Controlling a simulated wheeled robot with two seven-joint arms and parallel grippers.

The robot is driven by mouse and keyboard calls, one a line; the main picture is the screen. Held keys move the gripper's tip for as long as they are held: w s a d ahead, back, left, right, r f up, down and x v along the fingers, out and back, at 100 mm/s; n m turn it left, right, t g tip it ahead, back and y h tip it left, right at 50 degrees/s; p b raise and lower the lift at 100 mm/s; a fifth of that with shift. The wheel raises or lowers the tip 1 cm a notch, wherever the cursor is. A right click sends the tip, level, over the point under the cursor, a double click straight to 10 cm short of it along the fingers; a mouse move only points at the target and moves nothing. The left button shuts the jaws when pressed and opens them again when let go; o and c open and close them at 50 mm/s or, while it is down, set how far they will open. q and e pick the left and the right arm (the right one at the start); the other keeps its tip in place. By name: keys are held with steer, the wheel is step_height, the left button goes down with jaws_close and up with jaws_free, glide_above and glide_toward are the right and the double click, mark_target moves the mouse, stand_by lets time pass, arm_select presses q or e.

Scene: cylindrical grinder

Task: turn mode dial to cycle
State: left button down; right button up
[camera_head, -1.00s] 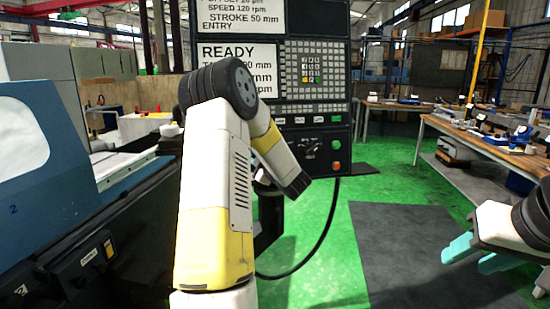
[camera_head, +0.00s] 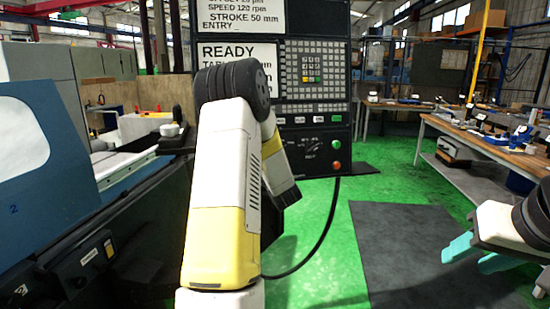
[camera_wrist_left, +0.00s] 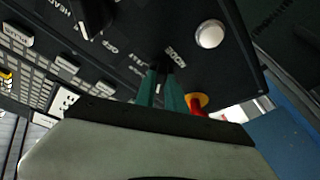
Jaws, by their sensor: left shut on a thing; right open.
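The mode dial (camera_wrist_left: 166,66) is a small dark knob on the black control panel, under the word MODE in the left wrist view. My left gripper (camera_wrist_left: 160,82) has its teal fingers shut on the dial, which is mostly hidden between the fingertips. The words around it are tilted and only partly readable, so I cannot tell which one the dial points to. In the head view my left arm hides the left gripper. My right gripper (camera_head: 465,260) is open and empty at the lower right, away from the panel.
In the left wrist view a red button with a yellow ring (camera_wrist_left: 197,103) and a white button (camera_wrist_left: 209,34) are close to the dial. A larger black knob (camera_wrist_left: 90,15) is at upper left.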

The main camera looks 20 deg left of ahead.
arm_select(q)
steer(key=m+t+h, duration=0.1)
steer(key=m, duration=0.3)
steer(key=m+t+h, duration=0.1)
steer(key=m, duration=0.4)
steer(key=m+t+h, duration=0.2)
steer(key=m, duration=0.2)
steer(key=shift+s+a+f+m, duration=0.1)
steer(key=shift+s+a+m, duration=0.05)
steer(key=shift+m, duration=0.45)
steer(key=c, duration=1.4)
jaws_free()
steer(key=v, duration=0.7)
steer(key=shift+s, duration=0.4)
